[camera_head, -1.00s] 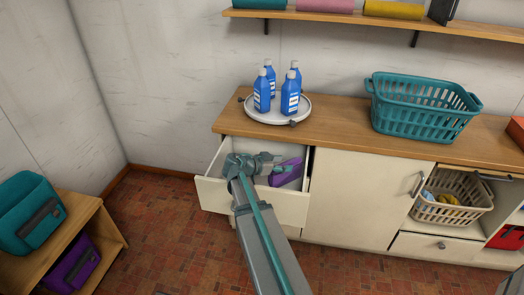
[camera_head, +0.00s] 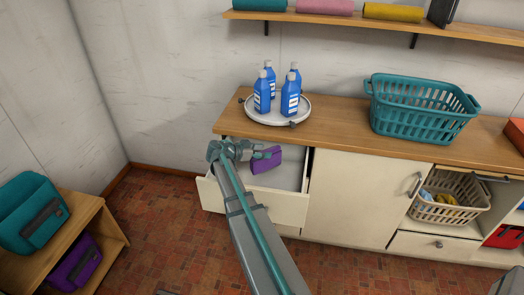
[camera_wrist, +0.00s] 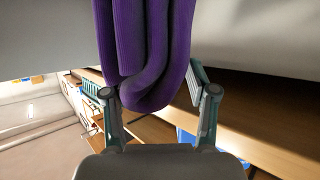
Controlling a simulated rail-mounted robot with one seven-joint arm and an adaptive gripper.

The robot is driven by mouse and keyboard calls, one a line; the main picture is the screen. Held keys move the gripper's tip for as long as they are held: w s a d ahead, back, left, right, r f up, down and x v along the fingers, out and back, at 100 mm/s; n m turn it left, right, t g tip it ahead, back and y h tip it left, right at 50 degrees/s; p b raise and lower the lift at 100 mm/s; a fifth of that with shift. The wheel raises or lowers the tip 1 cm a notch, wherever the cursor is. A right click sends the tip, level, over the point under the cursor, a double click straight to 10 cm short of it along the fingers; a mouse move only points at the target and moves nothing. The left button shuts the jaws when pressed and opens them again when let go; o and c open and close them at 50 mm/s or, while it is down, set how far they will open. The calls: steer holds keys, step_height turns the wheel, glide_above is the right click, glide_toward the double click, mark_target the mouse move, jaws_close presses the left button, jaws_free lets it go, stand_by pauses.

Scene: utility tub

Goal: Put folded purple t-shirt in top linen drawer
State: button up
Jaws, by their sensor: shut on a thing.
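The folded purple t-shirt (camera_head: 266,160) is held by my gripper (camera_head: 254,154) in the head view, over the open top drawer (camera_head: 287,177) of the cabinet. In the wrist view the purple t-shirt (camera_wrist: 150,45) hangs between the two fingers of my gripper (camera_wrist: 155,95), which are shut on it. In the head view the bare pale drawer floor shows below and right of the shirt. My arm covers part of the drawer's left side and front. I cannot tell whether the shirt touches the drawer.
Above the drawer, the wooden counter (camera_head: 340,142) bears a round white tray (camera_head: 267,118) with several blue bottles (camera_head: 291,95). A teal basket (camera_head: 423,108) stands to the right. A low wooden shelf (camera_head: 97,217) with teal and purple bags stands at left.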

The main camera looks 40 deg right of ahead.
steer(key=shift+f+b, duration=0.65)
steer(key=shift+b, duration=0.35)
steer(key=o, duration=1.3)
steer(key=shift+r, duration=0.1)
steer(key=shift+r+p, duration=0.75)
steer(key=shift+p, duration=0.4)
steer(key=b+v, duration=0.1)
steer(key=v, duration=0.6)
steer(key=shift+a+f, duration=0.1)
steer(key=shift+a, duration=0.15)
